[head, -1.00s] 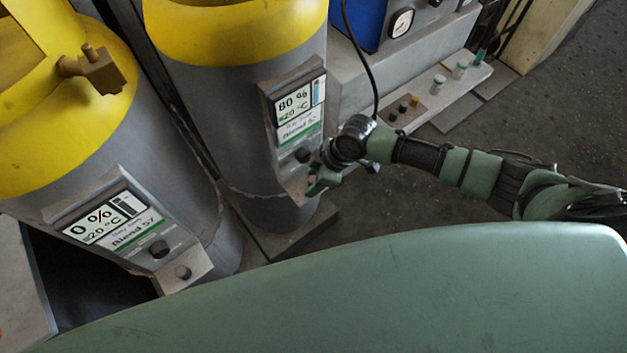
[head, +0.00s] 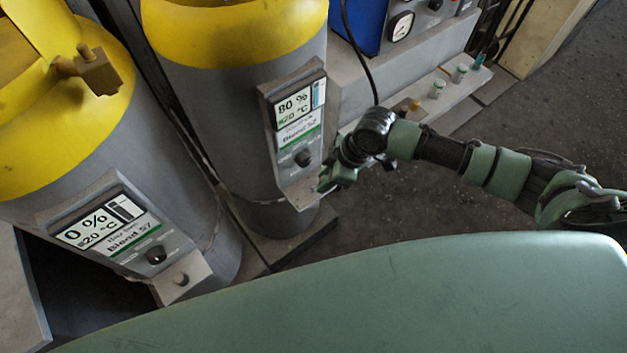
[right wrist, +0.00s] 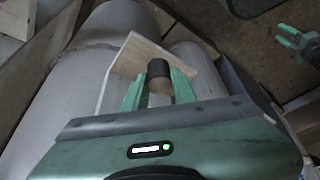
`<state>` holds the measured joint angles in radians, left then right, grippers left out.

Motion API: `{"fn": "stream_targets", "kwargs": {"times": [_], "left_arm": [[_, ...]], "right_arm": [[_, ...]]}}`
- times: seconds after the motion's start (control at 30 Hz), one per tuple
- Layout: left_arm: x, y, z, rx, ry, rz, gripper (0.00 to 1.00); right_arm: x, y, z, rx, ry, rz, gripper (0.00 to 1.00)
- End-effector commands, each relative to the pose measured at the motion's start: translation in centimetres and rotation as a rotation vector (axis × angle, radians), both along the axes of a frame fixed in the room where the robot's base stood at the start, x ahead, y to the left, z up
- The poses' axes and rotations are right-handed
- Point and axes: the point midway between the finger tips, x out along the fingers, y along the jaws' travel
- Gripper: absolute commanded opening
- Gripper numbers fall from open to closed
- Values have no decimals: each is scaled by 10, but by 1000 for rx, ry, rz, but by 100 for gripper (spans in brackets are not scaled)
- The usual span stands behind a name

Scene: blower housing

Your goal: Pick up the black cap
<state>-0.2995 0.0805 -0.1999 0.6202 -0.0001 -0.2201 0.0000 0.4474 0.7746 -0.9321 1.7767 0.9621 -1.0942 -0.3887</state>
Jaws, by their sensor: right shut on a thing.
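The black cap (right wrist: 158,69) is a short dark cylinder between the green fingers of my right gripper (right wrist: 157,90). A pale shelf plate (right wrist: 142,58) lies just behind it; I cannot tell whether cap and plate touch. In the head view my right gripper (head: 325,186) is at the right edge of the small shelf (head: 301,193) under the 80 % panel, and hides the cap there. My left gripper (right wrist: 297,38) shows small at the upper right of the right wrist view, its fingers apart and empty.
The 80 % cylinder (head: 230,110) carries a dark knob (head: 303,158) above the shelf. The 0 % cylinder (head: 80,180) at left has its own shelf with a dark round piece (head: 181,279). A bench (head: 455,90) with small bottles stands behind my right arm. Open floor lies right.

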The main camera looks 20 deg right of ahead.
Motion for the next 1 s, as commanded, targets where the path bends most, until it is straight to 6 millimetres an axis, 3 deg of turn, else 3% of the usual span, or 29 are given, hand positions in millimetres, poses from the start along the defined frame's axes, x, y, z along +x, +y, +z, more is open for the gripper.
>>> {"fn": "stream_targets", "kwargs": {"times": [0.3, 0.5, 0.7, 1.0], "left_arm": [[0, 0, -23, 0, 0, 0, 36], [0, 0, -30, 0, 0, 0, 36], [0, 0, -32, 0, 0, 0, 36], [0, 0, -32, -1, 0, 0, 36]], "right_arm": [[-40, -87, -3, -6, 1, -3, 0], [-56, -120, -1, -3, 1, -1, 0], [-62, -135, 0, -1, -1, 1, 0], [-63, -136, 1, 2, -2, 1, 0]]}}
